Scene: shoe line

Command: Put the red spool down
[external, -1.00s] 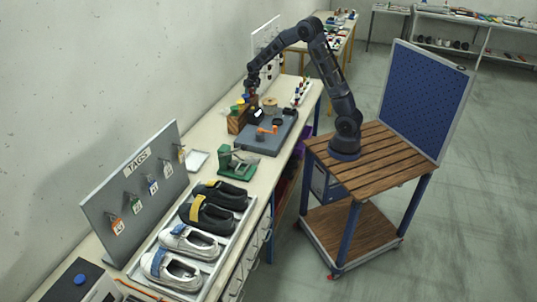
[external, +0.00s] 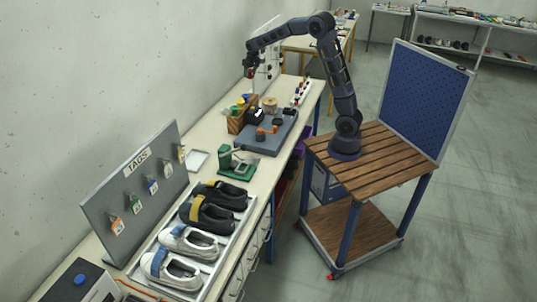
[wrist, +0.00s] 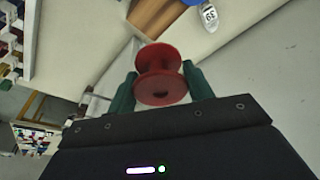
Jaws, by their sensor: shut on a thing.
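The red spool (wrist: 160,75) is between the two green fingers of my gripper (wrist: 161,88) in the wrist view, and the fingers are shut on it. In the external view my gripper (external: 250,72) is raised well above the workbench, near the wall. The spool is a small dark red spot there (external: 250,74). Below it on the bench are a wooden block holder (external: 236,122) with colored tops and a grey board (external: 262,140) with an orange piece on it.
A pegboard stand (external: 268,66) stands behind my gripper, with a rack of small colored items (external: 300,93) nearer the bench's right edge. A green device (external: 236,163), a tray of shoes (external: 243,220) and a tag board (external: 130,190) stand further forward.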

